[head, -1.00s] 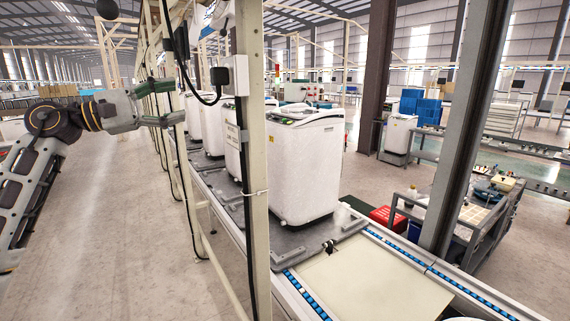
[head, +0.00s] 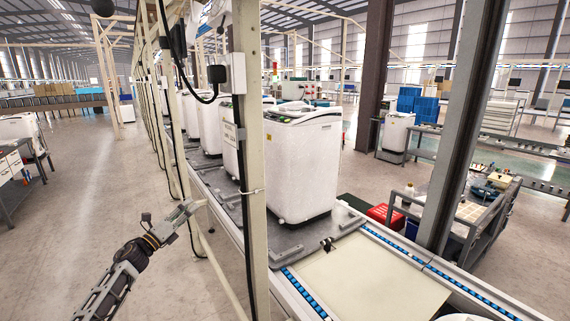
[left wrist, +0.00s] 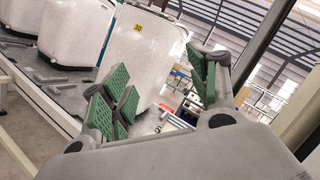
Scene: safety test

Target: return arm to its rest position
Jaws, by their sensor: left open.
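My left arm (head: 125,275) comes in from the lower left of the head view, over the floor of the aisle. My left gripper (head: 193,211) is beside the cream post and the conveyor line, apart from the washing machines as far as I can tell. In the left wrist view the left gripper (left wrist: 163,85) is open, its green-padded fingers spread with nothing held between them. My right gripper is out of view.
A cream upright post (head: 250,150) with a cable stands right of my gripper. White washing machines (head: 303,165) stand on the conveyor behind it; one (left wrist: 145,55) also shows beyond the fingers. The aisle floor (head: 75,215) at left is clear.

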